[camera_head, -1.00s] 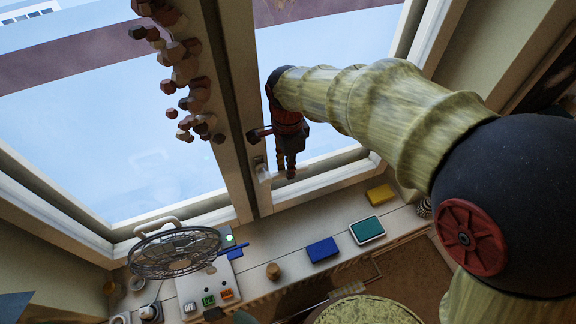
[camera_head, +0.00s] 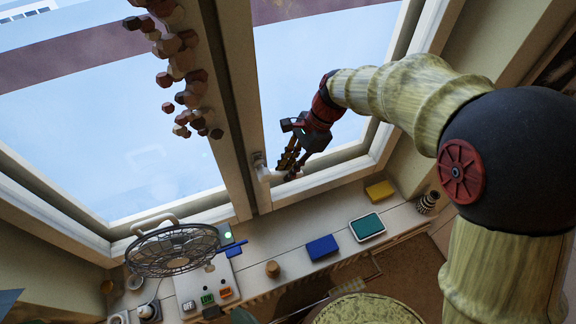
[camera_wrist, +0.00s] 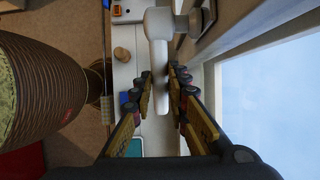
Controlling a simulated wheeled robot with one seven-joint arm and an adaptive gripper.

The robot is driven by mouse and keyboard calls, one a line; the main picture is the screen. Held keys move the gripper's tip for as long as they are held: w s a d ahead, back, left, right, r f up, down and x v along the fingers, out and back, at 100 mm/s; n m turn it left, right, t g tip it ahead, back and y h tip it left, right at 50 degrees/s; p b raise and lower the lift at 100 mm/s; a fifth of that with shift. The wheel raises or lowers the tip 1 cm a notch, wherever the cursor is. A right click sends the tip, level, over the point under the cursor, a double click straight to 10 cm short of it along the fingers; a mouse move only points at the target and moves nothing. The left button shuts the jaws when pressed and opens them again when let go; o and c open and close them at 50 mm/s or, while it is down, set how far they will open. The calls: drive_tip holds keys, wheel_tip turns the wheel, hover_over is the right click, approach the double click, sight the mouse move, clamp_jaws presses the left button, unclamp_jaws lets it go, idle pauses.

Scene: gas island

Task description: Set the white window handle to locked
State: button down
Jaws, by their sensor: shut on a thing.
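The white window handle (camera_head: 263,173) is on the window's middle frame, just above the sill. It also shows in the wrist view (camera_wrist: 158,55), its grip running down between my fingers from the metal pivot at upper right. My gripper (camera_head: 290,170) is at the handle from its right side in the head view. In the wrist view my gripper (camera_wrist: 160,88) has its yellow-and-black fingers on both sides of the grip, shut on it. The fingers partly hide the grip in the head view, so its exact angle there is hard to tell.
The sill holds a wire fan (camera_head: 173,250), a switch panel (camera_head: 207,290), a small wooden knob (camera_head: 272,269), a blue box (camera_head: 322,248), a teal pad (camera_head: 367,227) and a yellow block (camera_head: 380,191). A hanging string of brown pieces (camera_head: 180,75) is left of the frame.

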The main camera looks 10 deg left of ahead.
drive_tip(key=f+y, duration=0.1)
drive_tip(key=f+g+y+b, duration=0.1)
drive_tip(key=f+g+y, duration=0.1)
drive_tip(key=y, duration=0.1)
drive_tip(key=shift+s+a, duration=0.15)
drive_tip(key=shift+a, duration=0.1)
drive_tip(key=shift+s+a+f+g+y+b, duration=0.45)
drive_tip(key=shift+g+y, duration=0.3)
drive_tip(key=shift+y, duration=0.4)
drive_tip(key=shift+s+a+f+g+y+b, duration=0.2)
drive_tip(key=shift+a+f+g+y+b, duration=0.2)
drive_tip(key=shift+a+f+g+y, duration=0.55)
drive_tip(key=shift+s+a+f+g+y+b, duration=0.15)
drive_tip(key=shift+s+g+y+b, duration=0.35)
drive_tip(key=shift+y, duration=0.9)
drive_tip(key=shift+w+g, duration=0.1)
drive_tip(key=shift+g, duration=0.2)
drive_tip(key=c, duration=1.9)
unclamp_jaws()
drive_tip(key=shift+a, duration=0.1)
drive_tip(key=shift+o, duration=0.9)
drive_tip(key=shift+r, duration=0.1)
